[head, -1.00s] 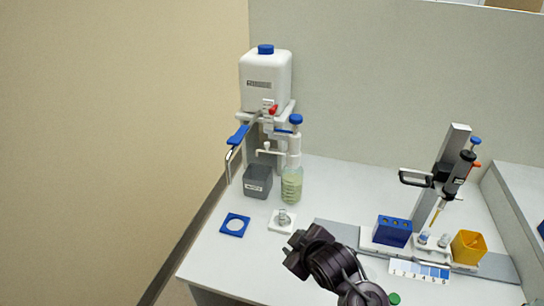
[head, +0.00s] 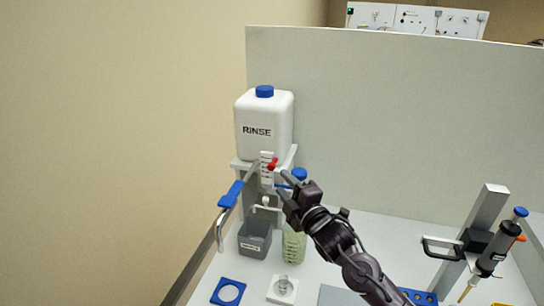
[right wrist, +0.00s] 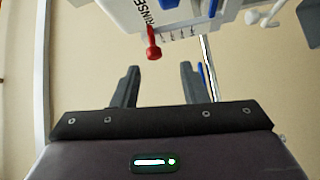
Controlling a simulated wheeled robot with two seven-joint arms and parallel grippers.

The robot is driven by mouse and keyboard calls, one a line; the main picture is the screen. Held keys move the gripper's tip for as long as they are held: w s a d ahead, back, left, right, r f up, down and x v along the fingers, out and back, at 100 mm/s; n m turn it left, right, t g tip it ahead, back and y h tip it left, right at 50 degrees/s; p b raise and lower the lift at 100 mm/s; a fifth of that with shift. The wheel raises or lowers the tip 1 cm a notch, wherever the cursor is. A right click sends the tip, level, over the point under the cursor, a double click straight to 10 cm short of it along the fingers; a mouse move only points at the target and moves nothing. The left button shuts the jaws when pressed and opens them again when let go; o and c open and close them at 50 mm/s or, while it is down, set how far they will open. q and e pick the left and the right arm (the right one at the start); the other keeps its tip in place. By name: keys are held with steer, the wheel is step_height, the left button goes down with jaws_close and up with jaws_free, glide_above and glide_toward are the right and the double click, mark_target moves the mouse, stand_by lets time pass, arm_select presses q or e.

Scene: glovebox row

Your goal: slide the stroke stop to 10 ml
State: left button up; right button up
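The red stroke stop (head: 272,163) sits near the upper end of a white marked scale plate (head: 266,176), below the white RINSE tank (head: 264,128). The scale's figures are too small to read. My right gripper (head: 279,184) is just below and right of the stop in the head view. In the right wrist view, the red stop (right wrist: 153,48) lies beyond the fingertips, roughly in line with the gap between them. There my right gripper (right wrist: 157,74) is open and empty, apart from the stop. My left gripper is not in view.
A blue-handled lever (head: 231,194) sticks out left of the scale. Below stand a grey bin (head: 255,237) and a bottle of greenish liquid (head: 293,246), partly behind my right arm. A pipette on a stand (head: 484,240) is at right. The grey partition (head: 400,125) rises behind.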

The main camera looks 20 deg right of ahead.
mark_target(272, 169)
steer(key=w, duration=0.1)
steer(key=w+r+p, duration=0.1)
steer(key=w, duration=0.1)
steer(key=w+a+p, duration=0.1)
steer(key=w, duration=0.1)
steer(key=shift+w+a+r, duration=0.1)
steer(key=shift+r, duration=0.2)
steer(key=shift+w+a+f+p, duration=0.1)
steer(key=shift+w+p, duration=0.05)
steer(key=shift+w, duration=0.35)
steer(key=shift+w+f+p, duration=0.1)
steer(key=shift+w+p, duration=0.05)
steer(key=shift+w, duration=0.55)
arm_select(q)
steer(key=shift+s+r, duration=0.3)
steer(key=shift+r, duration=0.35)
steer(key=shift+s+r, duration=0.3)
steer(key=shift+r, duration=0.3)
arm_select(e)
jaws_close()
